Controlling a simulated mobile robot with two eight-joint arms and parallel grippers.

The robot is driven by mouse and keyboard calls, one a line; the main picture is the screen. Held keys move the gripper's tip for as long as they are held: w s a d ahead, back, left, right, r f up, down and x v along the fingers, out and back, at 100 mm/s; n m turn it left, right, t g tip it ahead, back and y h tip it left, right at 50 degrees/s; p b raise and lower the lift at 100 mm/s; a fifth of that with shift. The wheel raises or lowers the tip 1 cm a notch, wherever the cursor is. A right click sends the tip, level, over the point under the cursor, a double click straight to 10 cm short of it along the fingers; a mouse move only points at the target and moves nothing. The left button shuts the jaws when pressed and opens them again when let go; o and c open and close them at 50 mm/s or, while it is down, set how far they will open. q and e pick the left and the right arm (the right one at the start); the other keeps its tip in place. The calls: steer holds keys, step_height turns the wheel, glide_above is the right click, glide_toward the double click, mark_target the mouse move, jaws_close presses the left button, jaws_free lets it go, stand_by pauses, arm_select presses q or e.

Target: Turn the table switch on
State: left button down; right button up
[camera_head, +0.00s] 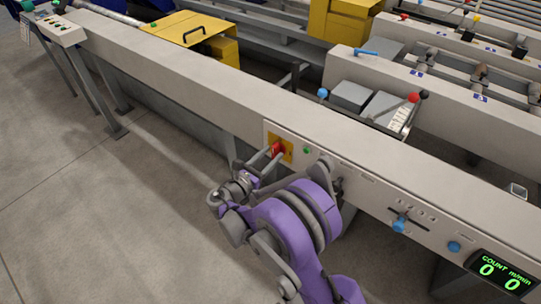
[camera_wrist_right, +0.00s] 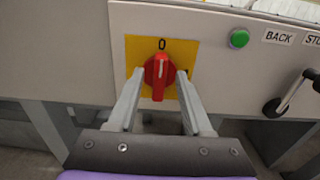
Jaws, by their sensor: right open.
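The table switch (camera_wrist_right: 159,72) is a red rotary knob on a yellow plate (camera_wrist_right: 185,55) on the table's grey front panel. In the right wrist view its white line stands upright, toward the "0" mark above it. In the head view the red knob (camera_head: 278,149) shows at the panel's left end. My right gripper (camera_wrist_right: 160,90) is open, with one finger on each side of the knob's lower part. I cannot tell whether the fingers touch it. The right gripper also shows in the head view (camera_head: 269,158), in front of the switch. My left gripper is not in view.
A green button (camera_wrist_right: 239,38) sits right of the switch. A black-handled crank (camera_wrist_right: 290,92) sticks out farther right. The panel also carries a blue lever (camera_head: 399,224), a blue knob (camera_head: 454,247) and a counter display (camera_head: 500,274) reading 0 and 0. The floor (camera_head: 100,220) at left is clear.

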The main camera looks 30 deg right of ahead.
steer(key=shift+d, duration=0.2)
steer(key=shift+c, duration=0.2)
jaws_close()
